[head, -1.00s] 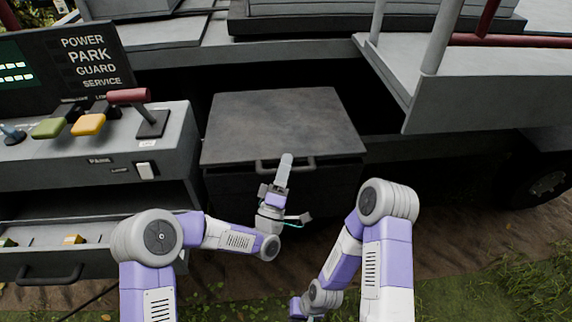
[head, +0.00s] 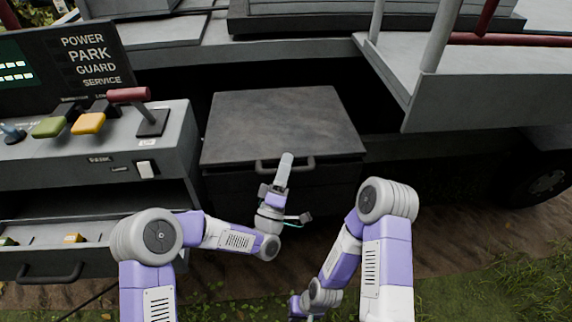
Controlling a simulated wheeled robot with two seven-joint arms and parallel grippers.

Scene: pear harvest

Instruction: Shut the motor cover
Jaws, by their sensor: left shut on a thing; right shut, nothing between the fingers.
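The motor cover (head: 282,122) is a flat dark grey lid lying level on top of a dark box in the middle of the head view. Its bar handle (head: 306,166) runs along the front edge. My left gripper (head: 286,160) is at this handle, its fingers pointing up at the bar and shut on it. The fingers hide part of the bar. My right arm hangs at the lower right, and the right gripper (head: 308,318) is mostly cut off by the bottom edge, shut and empty, well away from the cover.
A control panel (head: 160,152) with green, yellow and red levers stands at the left. Below it is an open drawer (head: 50,272) with small items. A grey platform with rails (head: 480,95) juts out at the upper right. Soil and grass lie below.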

